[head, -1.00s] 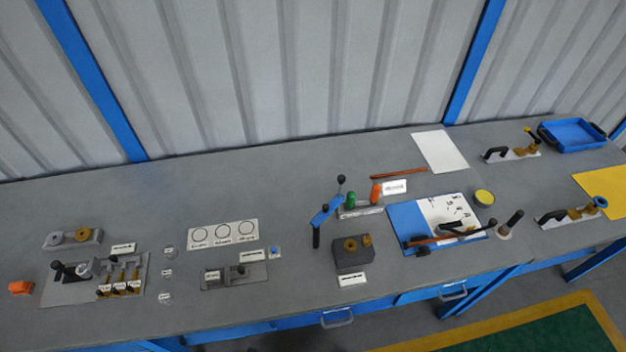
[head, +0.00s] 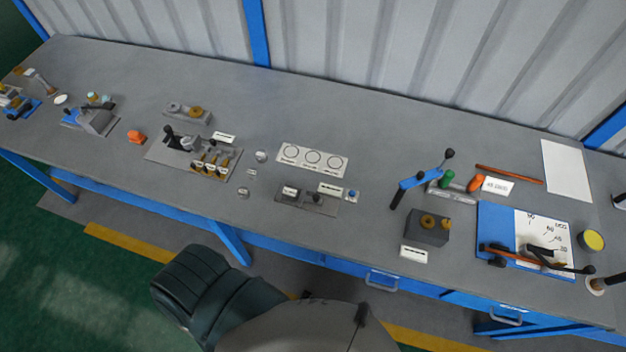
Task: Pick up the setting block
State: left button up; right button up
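I cannot tell for sure which piece is the setting block, as the labels are too small to read. A dark grey block (head: 428,228) with two brass-coloured round parts on top stands right of centre on the bench, behind a small white label. A flat grey plate (head: 318,205) with small dark blocks on it lies near the middle front edge. Neither of my grippers shows; only parts of my own body show at the bottom.
The grey bench (head: 330,105) has clear room along its back. A fixture plate (head: 165,152) with a black handle is left of centre. A white card (head: 312,158) with three circles lies mid-bench. A blue-handled tool (head: 420,180) stands right, near a blue-and-white board (head: 495,220).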

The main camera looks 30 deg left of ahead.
aim_at(288, 194)
jog(key=j+u, duration=0.25)
jog(key=u, duration=0.25)
jog(key=j+u, duration=0.25)
jog(key=u, duration=0.2)
jog(key=z, duration=0.7)
jog(key=k+j+z, duration=0.15)
jog(key=j+z, duration=0.35)
jog(key=k+j+z, duration=0.15)
jog(key=z, duration=0.3)
jog(key=k+j+z, duration=0.25)
jog(key=z, duration=0.25)
jog(key=k+j, duration=0.2)
